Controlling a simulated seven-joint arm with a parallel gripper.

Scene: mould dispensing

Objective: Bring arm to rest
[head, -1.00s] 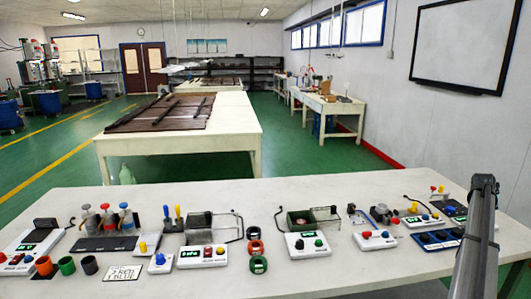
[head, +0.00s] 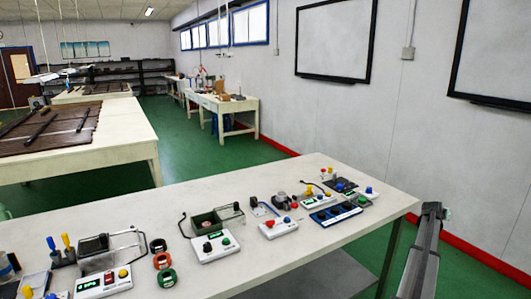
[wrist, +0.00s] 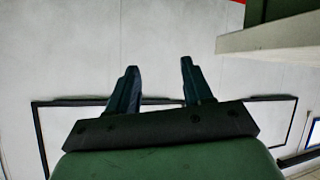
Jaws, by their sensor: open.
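My gripper (wrist: 158,72) shows in the wrist view with its two dark fingers apart and nothing between them. Behind the fingers are the pale wall and a framed board (wrist: 80,115), which appears upside down. In the head view a grey link of my arm stands at the lower right, off the right end of the white workbench (head: 150,208). The gripper itself is not visible in the head view.
The bench carries control boxes (head: 212,248), a blue tray (head: 336,213), coloured rings (head: 162,261) and a clear-lidded box (head: 110,252). A bench edge (wrist: 260,38) shows at the upper right of the wrist view. Green floor (head: 235,150) lies beyond the bench.

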